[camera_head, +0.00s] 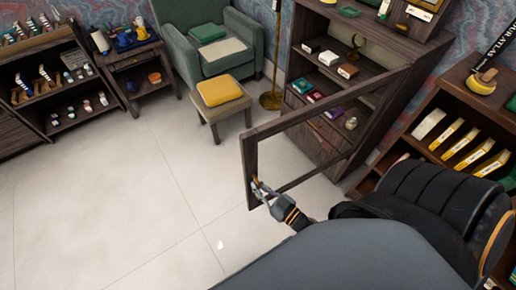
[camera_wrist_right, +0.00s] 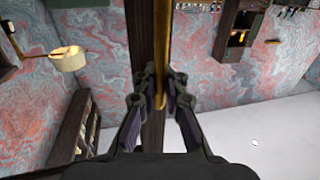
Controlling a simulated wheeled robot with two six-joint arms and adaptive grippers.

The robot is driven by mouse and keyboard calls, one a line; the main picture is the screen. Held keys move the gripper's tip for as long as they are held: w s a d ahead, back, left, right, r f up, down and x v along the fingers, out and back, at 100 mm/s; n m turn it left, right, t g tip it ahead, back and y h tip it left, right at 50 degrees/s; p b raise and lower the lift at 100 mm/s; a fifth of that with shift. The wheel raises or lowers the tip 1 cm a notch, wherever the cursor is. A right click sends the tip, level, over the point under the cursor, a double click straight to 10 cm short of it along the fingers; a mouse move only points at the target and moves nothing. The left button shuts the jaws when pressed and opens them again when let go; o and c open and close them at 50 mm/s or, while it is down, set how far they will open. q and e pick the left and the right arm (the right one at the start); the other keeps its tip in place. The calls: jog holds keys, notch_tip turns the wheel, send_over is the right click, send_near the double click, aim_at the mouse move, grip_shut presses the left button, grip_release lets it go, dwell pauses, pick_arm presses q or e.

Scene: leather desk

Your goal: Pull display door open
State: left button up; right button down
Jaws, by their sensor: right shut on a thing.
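The display door (camera_head: 251,165) is a dark wooden frame around a see-through pane. It stands swung out from the dark wooden display cabinet (camera_head: 384,50), whose shelves are exposed. My right gripper (camera_head: 263,191) is at the door's free edge, low on the near upright. In the right wrist view, its fingers (camera_wrist_right: 161,105) close around the brass handle (camera_wrist_right: 172,50), a vertical bar on the dark door upright (camera_wrist_right: 150,40). My left gripper is not in view.
A yellow-cushioned stool (camera_head: 219,91) and a green armchair (camera_head: 205,45) stand left of the door. A low bookshelf (camera_head: 455,120) stands at the right. The pale tiled floor (camera_head: 120,200) is clear at the left and centre.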

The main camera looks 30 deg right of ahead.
jog(key=c, duration=1.7)
grip_release()
jog(key=v, duration=1.2)
jog(key=shift+d, duration=0.1)
jog(key=s+d+f+m+g+h, duration=0.1)
jog(key=d+f+g+h, duration=0.15)
jog(key=f, duration=0.75)
jog(key=s+d+f+m+g+h, duration=0.1)
jog(key=d+f+g+h, duration=0.2)
jog(key=f, duration=0.7)
jog(key=s+f+g, duration=0.3)
jog(key=s+f, duration=0.1)
jog(key=f, duration=0.1)
jog(key=s+f+g, duration=0.4)
jog(key=f, duration=0.1)
jog(key=s+f+g, duration=0.3)
jog(key=s+f, duration=0.2)
jog(key=shift+a+m+g, duration=0.25)
jog(key=shift+m+g, duration=0.1)
jog(key=shift+m, duration=0.05)
